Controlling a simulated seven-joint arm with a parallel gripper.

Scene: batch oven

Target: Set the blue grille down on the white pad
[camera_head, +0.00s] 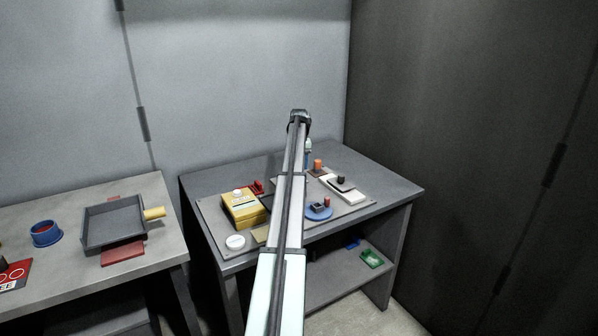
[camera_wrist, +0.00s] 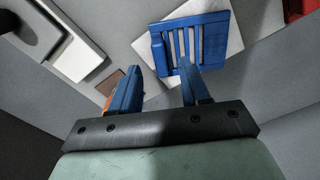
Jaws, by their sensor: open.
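The blue grille (camera_wrist: 190,45), a flat slotted plate, shows in the wrist view at the top middle. It appears to lie on the white pad (camera_wrist: 238,40), whose corners stick out to its left and right. My gripper (camera_wrist: 159,68) is open, with its two blue fingers apart and nothing seen between them. The right fingertip overlaps the grille's lower edge in the picture; I cannot tell whether it touches. In the head view my arm hides the grille and the pad, and the gripper shows only in part.
A white block (camera_head: 345,189) with a dark knob, an orange cylinder (camera_head: 318,165) and a blue round piece (camera_head: 318,212) stand nearby. A yellow box (camera_head: 243,211) is left of my arm. The left table holds a dark tray (camera_head: 113,224). The bench's back right is clear.

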